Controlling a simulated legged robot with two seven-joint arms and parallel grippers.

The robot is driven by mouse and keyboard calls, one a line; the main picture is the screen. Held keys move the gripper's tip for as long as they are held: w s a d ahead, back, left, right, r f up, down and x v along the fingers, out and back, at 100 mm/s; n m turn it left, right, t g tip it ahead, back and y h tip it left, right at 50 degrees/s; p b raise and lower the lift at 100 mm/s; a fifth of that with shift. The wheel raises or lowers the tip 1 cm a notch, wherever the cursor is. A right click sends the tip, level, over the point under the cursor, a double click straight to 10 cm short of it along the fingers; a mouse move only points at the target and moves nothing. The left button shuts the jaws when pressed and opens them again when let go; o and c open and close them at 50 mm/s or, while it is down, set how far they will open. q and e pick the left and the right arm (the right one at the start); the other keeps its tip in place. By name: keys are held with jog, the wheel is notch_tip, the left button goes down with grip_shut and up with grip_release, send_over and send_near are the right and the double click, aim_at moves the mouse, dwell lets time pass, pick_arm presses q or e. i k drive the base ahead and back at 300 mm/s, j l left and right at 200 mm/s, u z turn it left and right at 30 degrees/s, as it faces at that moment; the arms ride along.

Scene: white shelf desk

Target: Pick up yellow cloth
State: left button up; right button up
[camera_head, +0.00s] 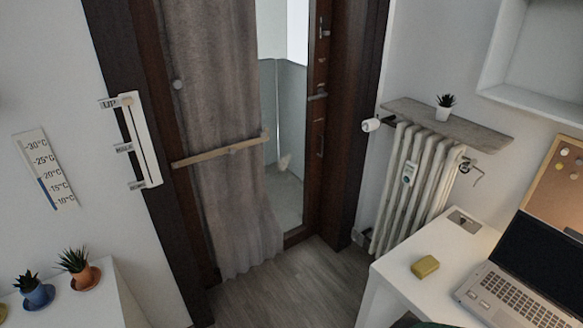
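A small yellow item (425,266) lies on the white desk (399,275) at the lower right. It looks like a compact, folded cloth or a sponge; I cannot tell which at this size. It lies to the left of the open laptop, apart from it, with bare desk around it. Neither my left nor my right gripper shows in the head view, and nothing touches the yellow item.
An open laptop (515,296) stands on the desk's right. A radiator (412,185) with a shelf (470,124) above it stands behind. Potted plants (80,270) sit on a white surface at lower left. The wooden floor (290,285) between is clear.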

aim_at(424, 267)
jog(key=i+l+z, duration=0.15)
jog(key=i+z, duration=0.2)
jog(key=i, duration=0.5)
jog(key=i+j+z, duration=0.1)
jog(key=i+z, duration=0.2)
jog(key=i, duration=0.5)
